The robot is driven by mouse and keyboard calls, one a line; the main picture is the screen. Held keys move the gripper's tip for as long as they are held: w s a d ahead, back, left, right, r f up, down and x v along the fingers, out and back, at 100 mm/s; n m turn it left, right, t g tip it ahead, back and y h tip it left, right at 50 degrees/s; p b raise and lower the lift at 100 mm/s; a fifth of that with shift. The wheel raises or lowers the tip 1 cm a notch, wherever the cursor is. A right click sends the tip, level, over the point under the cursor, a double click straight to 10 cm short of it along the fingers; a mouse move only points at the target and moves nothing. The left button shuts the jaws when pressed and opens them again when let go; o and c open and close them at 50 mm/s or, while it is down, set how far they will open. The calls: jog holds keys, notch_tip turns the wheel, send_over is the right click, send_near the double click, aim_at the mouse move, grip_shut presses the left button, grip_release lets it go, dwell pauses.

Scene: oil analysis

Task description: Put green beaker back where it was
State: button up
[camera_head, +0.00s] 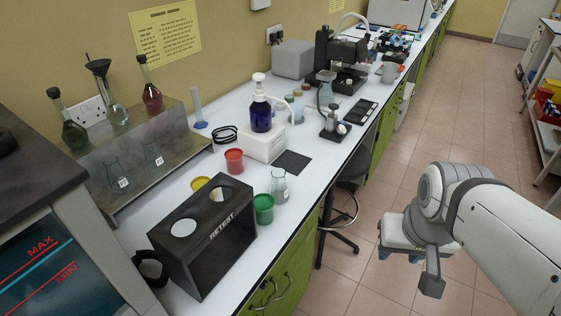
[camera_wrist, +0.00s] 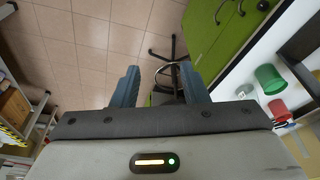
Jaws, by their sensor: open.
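The green beaker also shows at the right of the wrist view (camera_wrist: 270,79). My gripper (camera_head: 432,278) is out over the floor, right of the bench and well apart from the beaker. In the wrist view its two fingers (camera_wrist: 160,84) are spread with nothing between them.
A red beaker (camera_head: 234,160) and a yellow beaker (camera_head: 200,183) stand farther back. A blue bottle (camera_head: 261,115) stands on a white block. A metal rack (camera_head: 145,160) with flasks is at the left. A stool (camera_head: 342,205) stands by the green cabinets. The floor (camera_head: 450,120) is open.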

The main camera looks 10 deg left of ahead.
jog(key=o, duration=0.6)
jog(key=w+d+n+t+h+p, duration=0.1)
jog(key=w+n+t+p, duration=0.1)
jog(key=w, duration=0.8)
jog(key=shift+w+d+f+t, duration=0.2)
jog(key=shift+d+f+t, duration=0.05)
jog(key=shift+f+t, duration=0.05)
jog(key=shift+o, duration=0.9)
jog(key=w+a+f+n+t+y+p, duration=0.1)
jog(key=w+a+f+n+t, duration=0.1)
jog(key=w, duration=0.6)
jog(key=shift+a+n, duration=0.7)
jog(key=shift+a, duration=0.45)
jog(key=n+g+y+p, duration=0.3)
jog(key=n+y, duration=0.5)
jog(key=y, duration=0.2)
send_near(272, 207)
jog(key=x, duration=0.4)
jog(key=shift+w, duration=0.4)
jog(key=shift+s+p+x, duration=0.15)
jog(key=shift+s+x, duration=0.05)
jog(key=shift+x, duration=1.7)
jog(key=shift+s+p+x, duration=0.15)
jog(key=shift+s+x, duration=0.05)
jog(key=shift+x, duration=1.75)
